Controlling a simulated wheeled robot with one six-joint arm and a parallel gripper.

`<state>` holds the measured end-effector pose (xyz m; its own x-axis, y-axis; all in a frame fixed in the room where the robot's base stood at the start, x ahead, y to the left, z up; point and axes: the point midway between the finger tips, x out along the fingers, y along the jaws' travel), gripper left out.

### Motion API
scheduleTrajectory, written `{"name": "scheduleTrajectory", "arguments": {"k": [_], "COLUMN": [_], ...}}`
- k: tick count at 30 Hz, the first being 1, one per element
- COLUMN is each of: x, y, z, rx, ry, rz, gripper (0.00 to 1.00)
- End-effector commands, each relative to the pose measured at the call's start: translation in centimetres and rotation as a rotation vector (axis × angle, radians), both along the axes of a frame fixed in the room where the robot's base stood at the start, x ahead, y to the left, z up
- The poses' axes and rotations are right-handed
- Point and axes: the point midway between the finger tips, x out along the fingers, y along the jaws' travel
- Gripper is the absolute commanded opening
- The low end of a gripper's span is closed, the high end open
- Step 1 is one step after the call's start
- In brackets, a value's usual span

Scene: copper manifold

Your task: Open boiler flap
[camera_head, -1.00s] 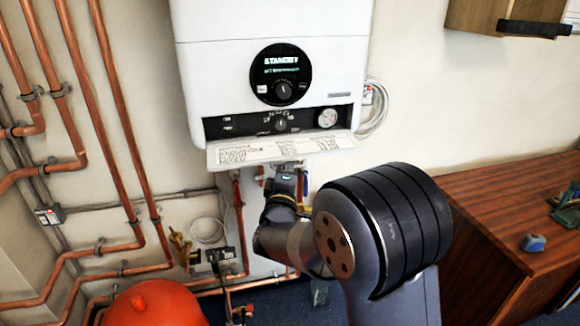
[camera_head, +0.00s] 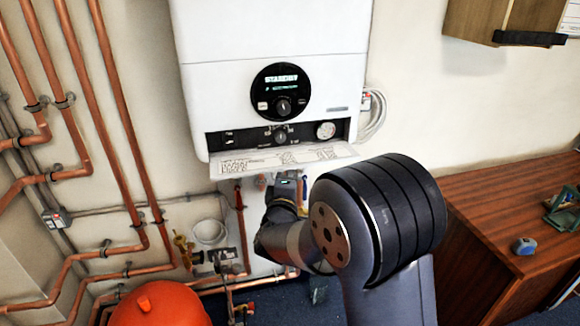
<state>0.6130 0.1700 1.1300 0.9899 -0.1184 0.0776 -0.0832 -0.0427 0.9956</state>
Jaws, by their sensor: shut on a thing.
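The white boiler (camera_head: 272,60) hangs on the wall, with a round black display and dial (camera_head: 282,91). Its flap (camera_head: 288,160) is folded down and outward below the dark control strip (camera_head: 240,138), showing a printed label on its upper face. The strip's knobs and a round gauge (camera_head: 326,130) are uncovered. My gripper (camera_head: 288,178) is below the flap's front edge near the middle, pointing up at it. Its fingertips are small and partly hidden by the flap and my wrist, so the exact grip is hard to see.
Copper pipes (camera_head: 120,130) run down the wall at left. A red rounded vessel (camera_head: 158,302) stands at bottom left. Valves and pipes (camera_head: 215,255) sit below the boiler. A wooden cabinet (camera_head: 500,215) with a small blue item (camera_head: 524,246) is at right.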

Motion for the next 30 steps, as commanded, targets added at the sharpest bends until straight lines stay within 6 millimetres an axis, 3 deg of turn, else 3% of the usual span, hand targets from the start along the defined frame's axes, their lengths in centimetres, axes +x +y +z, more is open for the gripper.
{"name": "scheduleTrajectory", "arguments": {"k": [16,17,20,30], "x": [-0.16,-0.16,-0.16,-0.76], "y": [0.0,0.0,0.0,0.14], "z": [0.31,0.32,0.33,0.3], "rx": [-0.012,-0.012,-0.012,-0.012], "ry": [0.042,0.042,0.042,0.04], "rz": [0.002,0.001,0.001,0.003], "gripper": [0.0,0.1,0.18,0.18]}}
